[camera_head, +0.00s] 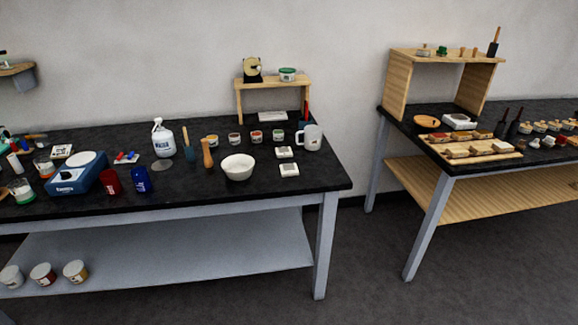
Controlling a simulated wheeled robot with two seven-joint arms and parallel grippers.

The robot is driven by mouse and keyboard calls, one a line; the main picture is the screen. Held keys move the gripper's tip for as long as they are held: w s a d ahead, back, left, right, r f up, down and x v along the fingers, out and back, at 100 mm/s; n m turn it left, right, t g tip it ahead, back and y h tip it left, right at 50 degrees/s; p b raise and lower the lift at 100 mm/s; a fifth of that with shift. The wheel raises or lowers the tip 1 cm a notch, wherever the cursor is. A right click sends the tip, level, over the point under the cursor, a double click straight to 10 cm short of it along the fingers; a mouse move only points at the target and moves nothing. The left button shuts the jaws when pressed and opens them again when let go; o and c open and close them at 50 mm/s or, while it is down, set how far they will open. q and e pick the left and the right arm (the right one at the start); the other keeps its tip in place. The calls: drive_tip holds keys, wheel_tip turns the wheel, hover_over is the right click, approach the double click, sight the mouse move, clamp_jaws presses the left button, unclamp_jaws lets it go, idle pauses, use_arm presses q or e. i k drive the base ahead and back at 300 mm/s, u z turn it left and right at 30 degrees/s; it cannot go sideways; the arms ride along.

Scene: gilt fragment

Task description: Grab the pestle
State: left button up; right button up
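A brown wooden pestle-shaped tool (208,153) stands upright on the black top of the left table (215,190). It is just left of a white bowl (237,168), close to it. Behind it to the left is a dark container with a wooden handle (189,146) rising from it. Neither of my grippers shows in the head view.
A white jug (162,138), a blue scale (80,176), red (110,182) and blue (141,180) cups and a white mug (312,138) share the table. Small jars stand behind. A gap separates the right table (480,170). The table's front edge near the bowl is clear.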

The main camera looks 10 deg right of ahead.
sight(208, 160)
drive_tip(key=z, duration=0.7)
drive_tip(key=i, duration=1.55)
drive_tip(key=u, duration=0.7)
